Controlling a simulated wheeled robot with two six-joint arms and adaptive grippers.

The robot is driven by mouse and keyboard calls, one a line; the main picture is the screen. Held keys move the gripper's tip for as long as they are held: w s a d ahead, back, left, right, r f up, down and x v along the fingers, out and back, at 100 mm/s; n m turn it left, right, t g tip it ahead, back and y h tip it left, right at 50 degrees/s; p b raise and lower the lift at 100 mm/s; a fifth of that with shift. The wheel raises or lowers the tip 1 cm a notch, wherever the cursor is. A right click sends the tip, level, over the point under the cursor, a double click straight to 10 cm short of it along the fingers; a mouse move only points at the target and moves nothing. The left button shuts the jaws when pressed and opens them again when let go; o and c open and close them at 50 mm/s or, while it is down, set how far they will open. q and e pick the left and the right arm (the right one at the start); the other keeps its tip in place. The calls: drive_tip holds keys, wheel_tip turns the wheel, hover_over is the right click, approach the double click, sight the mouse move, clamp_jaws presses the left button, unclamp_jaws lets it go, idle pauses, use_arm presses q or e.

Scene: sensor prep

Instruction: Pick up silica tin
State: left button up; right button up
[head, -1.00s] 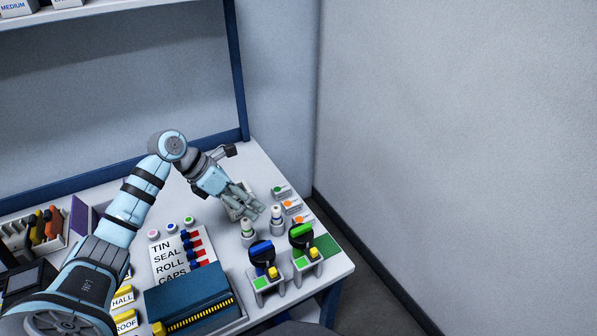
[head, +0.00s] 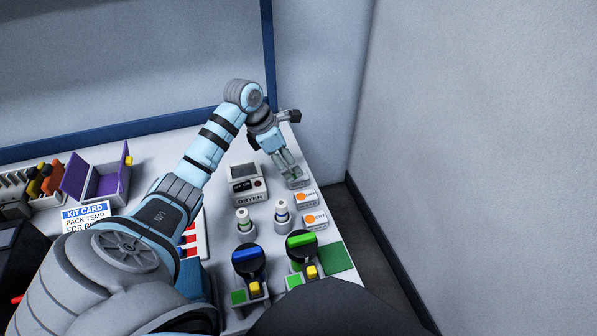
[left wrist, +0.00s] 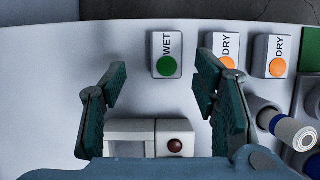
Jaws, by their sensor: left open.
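The silica tins are small pale boxes at the right end of the bench. In the left wrist view, the WET tin (left wrist: 165,42) has a green dot. Two DRY tins (left wrist: 225,42) (left wrist: 272,50) with orange dots sit to its right. In the head view the DRY tins (head: 305,199) (head: 315,219) show clearly, while the WET tin is mostly hidden by my fingers. My left gripper (head: 295,174) is open and empty, pointing down there. In the wrist view the gripper (left wrist: 162,78) frames the WET tin, and its right finger partly overlaps the nearer DRY tin. My right gripper is out of view.
The DRYER box (head: 247,184) stands left of the tins. Two white vials (head: 245,224) (head: 282,214) and blue-knobbed (head: 249,262) and green-knobbed (head: 301,248) devices stand nearer. A purple-lined open box (head: 104,183) is at left. The wall is close on the right.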

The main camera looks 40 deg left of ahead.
sight(295, 176)
use_arm(q)
drive_tip(key=b+x, duration=0.1)
drive_tip(key=x, duration=0.1)
drive_tip(key=b+x, duration=0.1)
drive_tip(key=x, duration=0.1)
drive_tip(key=shift+s+d+f, duration=0.15)
drive_tip(key=shift+d+f, duration=0.1)
drive_tip(key=shift+d, duration=0.15)
drive_tip(key=shift+f, duration=0.2)
drive_tip(key=shift+r, duration=0.1)
drive_tip(key=c, duration=1.2)
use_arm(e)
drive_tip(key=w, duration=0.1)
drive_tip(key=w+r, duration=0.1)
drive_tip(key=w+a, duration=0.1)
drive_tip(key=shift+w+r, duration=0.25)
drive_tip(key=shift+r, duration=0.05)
use_arm(q)
drive_tip(key=shift+o, duration=0.2)
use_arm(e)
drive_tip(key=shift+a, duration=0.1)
